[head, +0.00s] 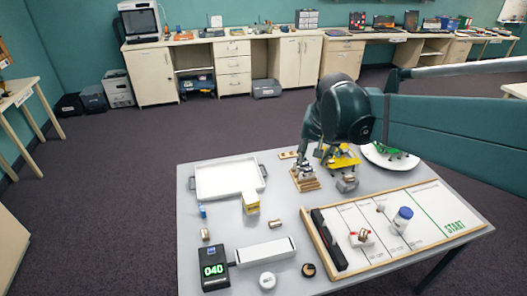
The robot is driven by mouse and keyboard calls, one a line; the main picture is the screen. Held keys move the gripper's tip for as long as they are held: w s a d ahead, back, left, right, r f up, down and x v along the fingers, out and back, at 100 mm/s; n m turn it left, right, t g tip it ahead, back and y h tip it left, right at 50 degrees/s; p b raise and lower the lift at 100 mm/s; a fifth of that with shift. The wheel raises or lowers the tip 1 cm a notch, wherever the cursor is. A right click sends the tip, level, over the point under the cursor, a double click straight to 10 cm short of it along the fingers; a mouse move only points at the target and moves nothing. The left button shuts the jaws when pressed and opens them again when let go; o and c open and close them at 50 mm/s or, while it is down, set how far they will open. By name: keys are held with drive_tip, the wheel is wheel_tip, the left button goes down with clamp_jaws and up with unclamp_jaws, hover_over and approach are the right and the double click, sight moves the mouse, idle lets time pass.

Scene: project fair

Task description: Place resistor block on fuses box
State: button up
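My gripper (305,169) reaches down over the back middle of the grey table. Its fingers are small and dark here, so I cannot tell whether they are open or shut. A wooden block with metal parts on top (305,182) lies right below it and may be the resistor block; I cannot tell whether the fingers touch it. A small yellow-and-white box (251,203), perhaps the fuses box, stands in front of the white tray's right end, left of and nearer than my gripper. Its label is too small to read.
The white tray (228,196) is at the back left. Yellow (342,162) and metal (347,184) items stand close right of my gripper. A START board (450,218) fills the right front.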

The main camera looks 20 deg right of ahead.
drive_tip(key=s+a+f+n+t, duration=0.1)
drive_tip(key=s+a+n, duration=0.2)
drive_tip(key=s+a, duration=0.2)
drive_tip(key=s+a+f+n+t+y, duration=0.1)
drive_tip(key=s+a+n, duration=0.2)
drive_tip(key=s+a, duration=0.3)
drive_tip(key=s, duration=0.5)
drive_tip(key=shift+s+a+n+t, duration=0.3)
drive_tip(key=shift+n, duration=0.1)
